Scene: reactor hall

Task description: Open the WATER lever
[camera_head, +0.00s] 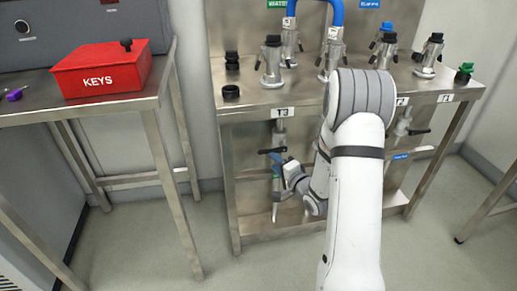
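A valve with a black lever handle (270,151) sits below the T3 label (283,112) on the front of the steel bench. The handle lies roughly level across its pipe. My gripper (279,168) is just below and right of this handle, at the end of my white arm. The view is too small to tell if they touch or if the fingers are open. A green label (277,4), partly cut off and seeming to read WATER, is on the back panel above. A second black lever handle (418,131) is under the bench at right, partly behind my arm.
Several metal fittings with black, blue and green caps stand on the bench top (257,97). Blue hoses (337,12) rise from two fittings. A red KEYS box (100,72) is on the left table. Bare floor (150,240) lies between the tables.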

